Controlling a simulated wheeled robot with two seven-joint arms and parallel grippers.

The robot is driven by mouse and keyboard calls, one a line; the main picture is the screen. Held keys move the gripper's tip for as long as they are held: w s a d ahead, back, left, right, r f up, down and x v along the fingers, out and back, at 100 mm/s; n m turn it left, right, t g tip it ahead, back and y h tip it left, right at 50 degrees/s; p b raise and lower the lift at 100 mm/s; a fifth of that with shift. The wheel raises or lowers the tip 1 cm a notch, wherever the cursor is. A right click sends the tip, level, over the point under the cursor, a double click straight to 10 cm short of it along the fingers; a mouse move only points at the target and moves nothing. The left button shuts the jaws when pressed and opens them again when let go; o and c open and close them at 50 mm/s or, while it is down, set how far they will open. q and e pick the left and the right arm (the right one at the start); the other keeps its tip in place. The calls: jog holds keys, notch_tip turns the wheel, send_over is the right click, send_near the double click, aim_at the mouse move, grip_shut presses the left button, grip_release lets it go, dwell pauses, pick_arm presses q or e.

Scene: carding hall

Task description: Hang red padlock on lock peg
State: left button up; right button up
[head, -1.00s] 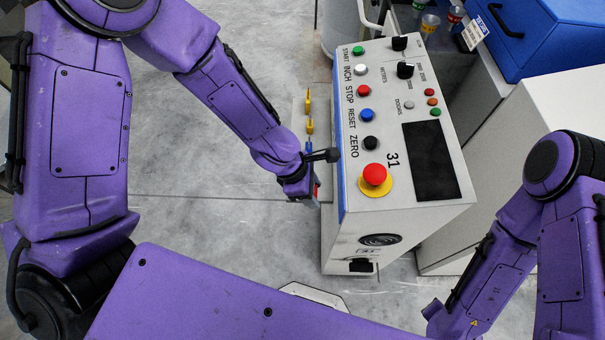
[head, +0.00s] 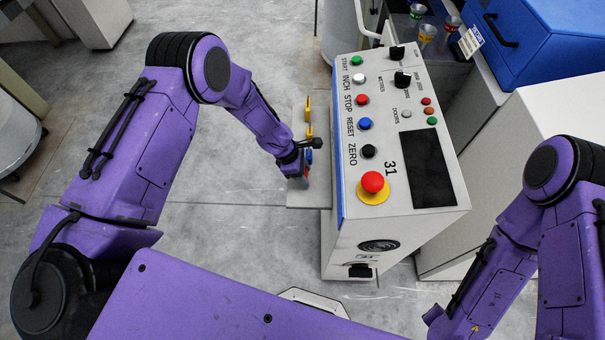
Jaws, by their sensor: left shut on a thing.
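My left gripper (head: 300,172) is at the left side of the control console, over a grey board (head: 310,198). It is shut on the red padlock (head: 307,171), of which only a small red sliver shows beside the fingers. Just beyond it, yellow padlocks (head: 308,131) and a blue one (head: 308,155) sit in a row along the board. The lock peg itself cannot be made out; the gripper and wrist cover that spot. Whether the red padlock touches a peg I cannot tell. My right gripper is out of view; only its arm shows at lower right.
The console (head: 387,225) stands close to the right of my left gripper, with a red stop button (head: 372,183) on its sloping top. A blue box (head: 535,35) is at upper right, near several small spools (head: 428,32). Grey floor at left is open.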

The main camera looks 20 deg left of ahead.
pick_arm(q)
jog(key=shift+f, duration=0.8)
jog(key=o, duration=1.1)
